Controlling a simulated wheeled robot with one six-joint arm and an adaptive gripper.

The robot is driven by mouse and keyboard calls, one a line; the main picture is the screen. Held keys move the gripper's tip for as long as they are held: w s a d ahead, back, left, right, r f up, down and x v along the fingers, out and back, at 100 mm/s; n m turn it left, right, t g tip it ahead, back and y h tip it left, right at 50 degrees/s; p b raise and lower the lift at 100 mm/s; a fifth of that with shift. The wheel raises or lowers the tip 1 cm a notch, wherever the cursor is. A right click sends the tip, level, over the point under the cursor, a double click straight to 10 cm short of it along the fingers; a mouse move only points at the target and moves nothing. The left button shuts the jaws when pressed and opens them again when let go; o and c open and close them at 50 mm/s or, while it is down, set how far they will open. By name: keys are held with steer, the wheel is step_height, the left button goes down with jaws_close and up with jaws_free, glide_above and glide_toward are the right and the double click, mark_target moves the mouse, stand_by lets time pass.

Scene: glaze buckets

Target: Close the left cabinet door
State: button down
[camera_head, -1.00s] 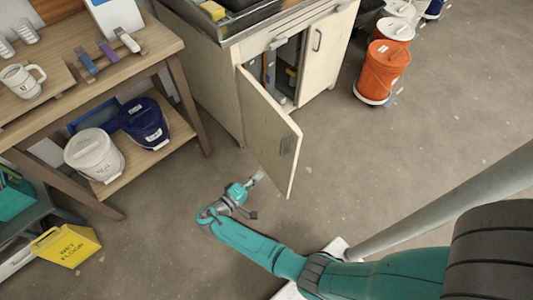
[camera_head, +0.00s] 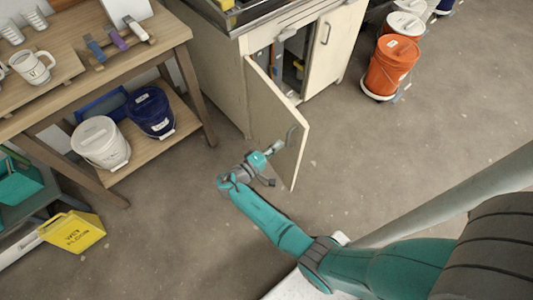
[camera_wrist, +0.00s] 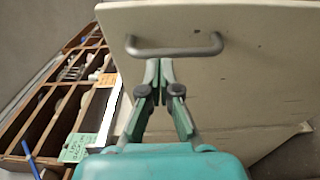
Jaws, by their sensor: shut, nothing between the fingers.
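The left cabinet door (camera_head: 277,124) stands wide open, swung out from the cream cabinet (camera_head: 222,85) under the sink. In the wrist view the door's face (camera_wrist: 240,80) fills the right side, with its grey bar handle (camera_wrist: 175,50) near the top. My gripper (camera_head: 276,149) is at the free-edge part of the door, close to the handle. In the wrist view the closed fingertips (camera_wrist: 158,62) lie just below the handle and hold nothing. I cannot tell whether they touch the door. The right cabinet door (camera_head: 333,48) is shut.
A wooden table (camera_head: 165,47) with mugs stands left, with a white bucket (camera_head: 101,143) and a blue bucket (camera_head: 151,112) on its lower shelf. Orange buckets (camera_head: 389,67) stand right of the cabinet. Floor (camera_head: 400,150) right of the door is clear.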

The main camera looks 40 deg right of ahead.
steer(key=shift+d, duration=1.25)
